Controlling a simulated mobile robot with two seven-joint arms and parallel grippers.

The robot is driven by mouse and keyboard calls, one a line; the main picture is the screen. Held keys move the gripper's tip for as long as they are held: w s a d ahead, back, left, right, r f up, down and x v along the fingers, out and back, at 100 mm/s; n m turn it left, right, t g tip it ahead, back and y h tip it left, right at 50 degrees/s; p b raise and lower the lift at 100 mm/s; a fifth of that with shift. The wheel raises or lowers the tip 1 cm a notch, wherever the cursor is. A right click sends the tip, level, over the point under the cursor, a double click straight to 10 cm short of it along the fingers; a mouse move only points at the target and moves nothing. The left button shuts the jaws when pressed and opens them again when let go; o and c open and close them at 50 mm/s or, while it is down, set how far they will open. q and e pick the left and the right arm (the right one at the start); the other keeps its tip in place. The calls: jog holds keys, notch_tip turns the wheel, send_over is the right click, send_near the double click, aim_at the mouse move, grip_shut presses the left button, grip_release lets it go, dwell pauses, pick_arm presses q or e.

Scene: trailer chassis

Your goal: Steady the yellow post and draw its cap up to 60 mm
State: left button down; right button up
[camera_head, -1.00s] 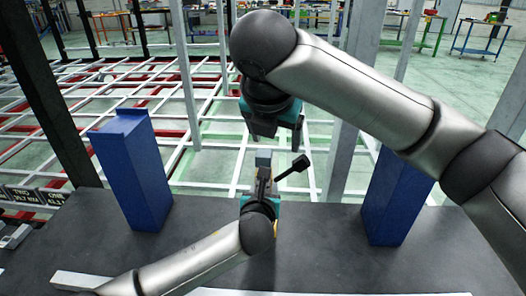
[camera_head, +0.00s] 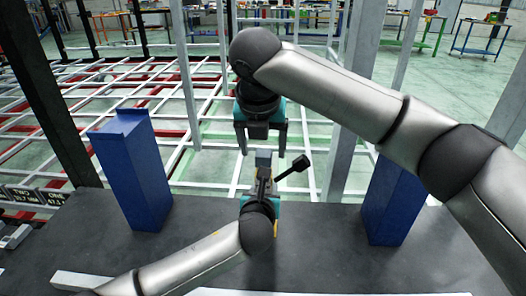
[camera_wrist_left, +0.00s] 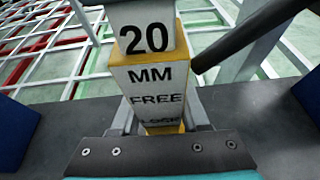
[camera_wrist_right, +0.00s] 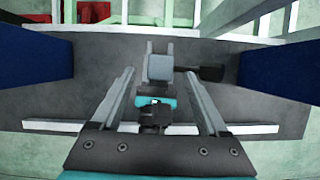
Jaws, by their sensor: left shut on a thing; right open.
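The yellow post (camera_wrist_left: 180,75) stands upright on the dark bench; its pale front plate reads "MM FREE", with a lower line partly hidden. Its grey cap (camera_wrist_left: 144,36), marked "20", sits on top and shows in the head view (camera_head: 263,156). My left gripper (camera_head: 261,180) is shut around the post below the cap; its fingers show on both sides in the left wrist view (camera_wrist_left: 158,112). My right gripper (camera_head: 261,143) is open and empty above the cap. In the right wrist view the cap (camera_wrist_right: 160,67) lies between the finger lines, apart from both.
Blue columns stand left (camera_head: 135,175) and right (camera_head: 392,200) on the dark bench (camera_head: 320,255). A white lattice frame (camera_head: 90,100) lies behind.

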aim_at(263, 155)
jog(key=shift+x, duration=2.5)
grip_shut()
